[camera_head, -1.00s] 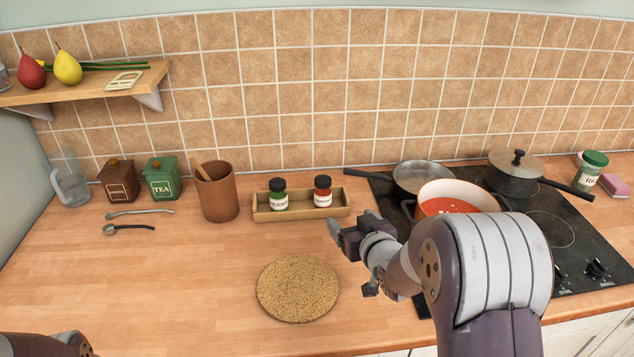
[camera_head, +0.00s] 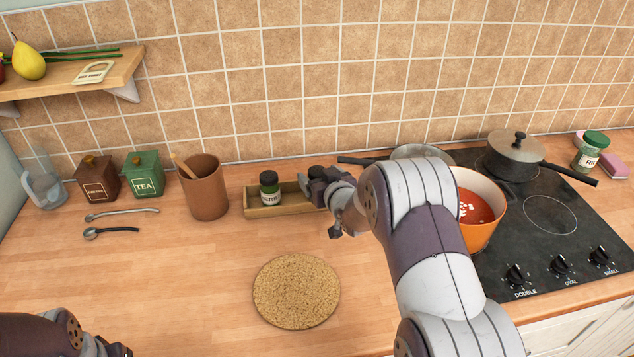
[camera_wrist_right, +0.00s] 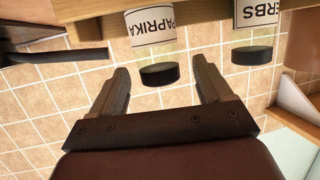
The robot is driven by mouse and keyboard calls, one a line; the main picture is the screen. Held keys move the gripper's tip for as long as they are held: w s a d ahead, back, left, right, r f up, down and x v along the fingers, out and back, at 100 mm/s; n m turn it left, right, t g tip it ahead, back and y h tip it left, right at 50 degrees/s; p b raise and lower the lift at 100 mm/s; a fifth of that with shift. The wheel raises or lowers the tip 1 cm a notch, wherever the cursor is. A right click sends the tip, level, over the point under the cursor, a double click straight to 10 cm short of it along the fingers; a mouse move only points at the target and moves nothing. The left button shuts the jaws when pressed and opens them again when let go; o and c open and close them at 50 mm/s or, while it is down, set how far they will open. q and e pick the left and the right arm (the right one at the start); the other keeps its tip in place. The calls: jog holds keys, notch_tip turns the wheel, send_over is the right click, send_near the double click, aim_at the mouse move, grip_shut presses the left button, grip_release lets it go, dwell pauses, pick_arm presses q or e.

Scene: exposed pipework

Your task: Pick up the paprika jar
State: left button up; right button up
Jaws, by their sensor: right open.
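The paprika jar (camera_wrist_right: 152,32), with a white label and black lid, appears upside down in the right wrist view. In the head view my right gripper hides most of it. My right gripper (camera_head: 316,186) is at the right end of the wooden spice tray (camera_head: 252,213). In the wrist view its open fingers (camera_wrist_right: 160,68) stand on either side of the jar's black lid, with visible gaps. I cannot tell how far along the jar's height they are. My left gripper (camera_head: 114,349) shows only partly at the bottom left edge.
The herbs jar (camera_head: 269,190) stands close by in the same tray. Left of it is a brown utensil pot (camera_head: 205,190). An orange pot of red soup (camera_head: 479,214) is on the hob to the right. A round cork mat (camera_head: 296,291) lies in front; counter around it is clear.

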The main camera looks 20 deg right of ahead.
jog(key=shift+x, duration=1.2)
jog(key=shift+s, duration=0.1)
jog(key=c, duration=1.1)
